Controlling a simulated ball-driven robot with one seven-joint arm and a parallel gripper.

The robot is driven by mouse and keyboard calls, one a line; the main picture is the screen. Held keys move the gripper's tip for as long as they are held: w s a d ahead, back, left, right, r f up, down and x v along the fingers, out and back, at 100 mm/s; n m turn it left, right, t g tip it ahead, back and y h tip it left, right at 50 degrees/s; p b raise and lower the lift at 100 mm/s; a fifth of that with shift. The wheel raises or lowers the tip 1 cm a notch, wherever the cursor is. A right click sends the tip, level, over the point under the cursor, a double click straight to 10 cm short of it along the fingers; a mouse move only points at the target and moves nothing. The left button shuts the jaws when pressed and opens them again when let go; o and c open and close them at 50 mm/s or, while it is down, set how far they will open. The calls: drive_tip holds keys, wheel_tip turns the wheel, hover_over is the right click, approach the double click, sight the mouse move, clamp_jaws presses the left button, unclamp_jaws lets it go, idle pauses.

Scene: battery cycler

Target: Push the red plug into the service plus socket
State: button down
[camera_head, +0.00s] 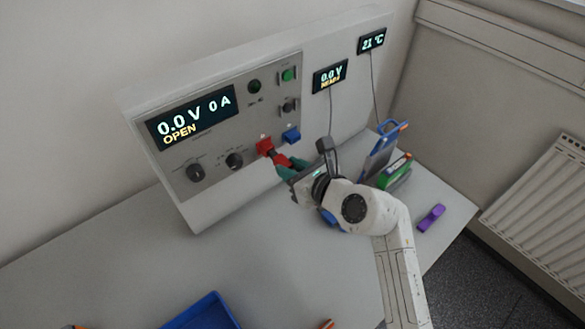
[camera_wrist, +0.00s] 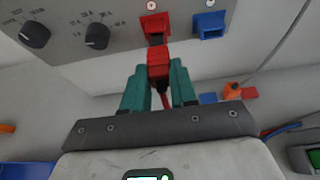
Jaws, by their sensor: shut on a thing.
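The red plug (camera_wrist: 159,64) is held between the teal fingers of my gripper (camera_wrist: 160,88), with its red cable hanging down behind it. In the wrist view the plug's front end points at the red socket (camera_wrist: 155,25) and lies just below its opening; I cannot tell whether they touch. In the head view the red socket (camera_head: 264,146) is on the cycler's front panel, and my gripper (camera_head: 284,168) is right in front of it. The blue socket (camera_wrist: 208,25) is to the right of the red one, and it also shows in the head view (camera_head: 291,135).
The cycler panel (camera_head: 215,125) has black knobs, a green button and a display reading 0.0 V, 0 A, OPEN. A green battery item (camera_head: 395,172) and a blue-handled holder (camera_head: 383,148) stand to the right. A purple object (camera_head: 431,218) and a blue tray (camera_head: 204,313) lie on the table.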

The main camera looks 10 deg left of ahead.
drive_tip(key=shift+w+a, duration=0.8)
drive_tip(key=shift+a, duration=0.15)
idle(1.8)
drive_tip(key=c, duration=0.8)
unclamp_jaws()
drive_tip(key=b+v, duration=0.1)
drive_tip(key=v, duration=0.9)
drive_tip(key=shift+s+d, duration=0.3)
drive_tip(key=shift+r, duration=0.15)
